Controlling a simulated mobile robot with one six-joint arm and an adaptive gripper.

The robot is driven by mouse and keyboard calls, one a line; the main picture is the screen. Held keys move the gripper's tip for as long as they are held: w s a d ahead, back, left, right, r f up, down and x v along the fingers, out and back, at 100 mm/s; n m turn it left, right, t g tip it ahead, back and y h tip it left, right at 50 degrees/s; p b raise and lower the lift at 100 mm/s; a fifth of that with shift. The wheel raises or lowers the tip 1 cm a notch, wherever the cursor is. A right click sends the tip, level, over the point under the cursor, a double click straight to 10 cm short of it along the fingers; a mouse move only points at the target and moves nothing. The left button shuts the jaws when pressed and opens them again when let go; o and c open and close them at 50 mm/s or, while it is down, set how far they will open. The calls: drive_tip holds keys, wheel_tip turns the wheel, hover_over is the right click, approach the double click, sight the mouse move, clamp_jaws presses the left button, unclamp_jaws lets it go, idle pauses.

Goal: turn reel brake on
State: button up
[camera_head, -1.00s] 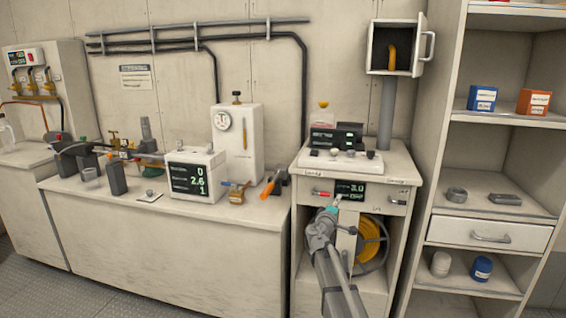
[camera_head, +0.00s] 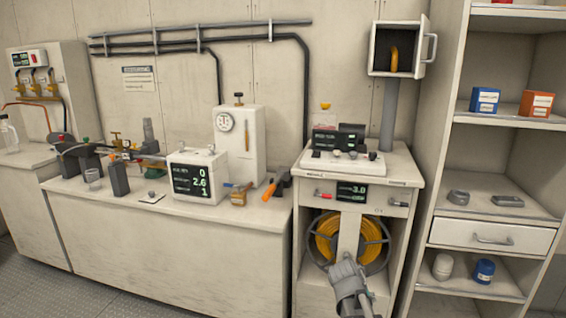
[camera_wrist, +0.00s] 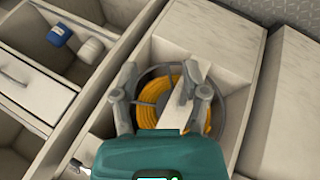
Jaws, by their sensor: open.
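The hose reel (camera_head: 326,240), yellow hose on a dark wheel, sits in the open bay of the cabinet, partly behind a pale upright post (camera_head: 348,235). Above it, the cabinet's front panel carries a red-tipped lever (camera_head: 323,195) at left, a display reading 3.0 (camera_head: 352,191), and a metal lever (camera_head: 398,203) at right. I cannot tell which lever is the reel brake. My gripper (camera_head: 345,270) is low in front of the reel, below the panel, apart from both levers. In the wrist view my open, empty gripper (camera_wrist: 166,80) frames the reel (camera_wrist: 160,100) between its fingers.
Right of the cabinet stands a shelf unit with a drawer (camera_head: 490,238), a white jar (camera_head: 442,266) and a blue jar (camera_head: 484,270). The workbench (camera_head: 170,250) is to the left. Floor is clear at lower left.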

drive_tip(key=s+a+f+g+y, duration=0.3)
drive_tip(key=s+a+y, duration=0.35)
drive_tip(key=s, duration=0.55)
wheel_tip(320, 180, up, 26)
drive_tip(key=p, duration=2.6)
drive_tip(key=shift+a+h, duration=0.45)
drive_tip(key=shift+w, duration=0.1)
